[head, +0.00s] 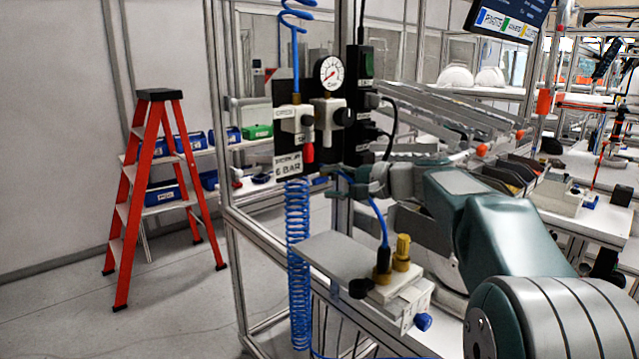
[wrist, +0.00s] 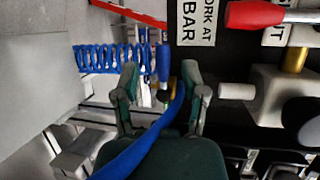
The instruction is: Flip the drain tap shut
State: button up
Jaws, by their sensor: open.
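A red lever (head: 309,152) hangs straight down below a white valve block (head: 297,118) labelled OPEN on the black panel. The lever also shows at the top right of the wrist view (wrist: 258,14). I cannot tell for sure which part is the drain tap. My gripper (head: 362,178) is at the panel's lower right, right of the lever and apart from it. In the wrist view its fingers (wrist: 160,75) are spread. A blue hose (wrist: 145,145) crosses before the palm, and a small blue rod (wrist: 163,62) with a dark and yellowish fitting shows between the fingers.
A pressure gauge (head: 332,71) tops the panel. A coiled blue hose (head: 298,250) hangs left of my gripper. Below stands a white block (head: 400,295) with a yellow fitting (head: 402,250) and a blue knob (head: 422,321). A red stepladder (head: 124,245) stands left on open floor.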

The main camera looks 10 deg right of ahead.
jog(key=v, duration=0.8)
jog(key=shift+s+d, duration=0.2)
jog(key=shift+d, duration=0.15)
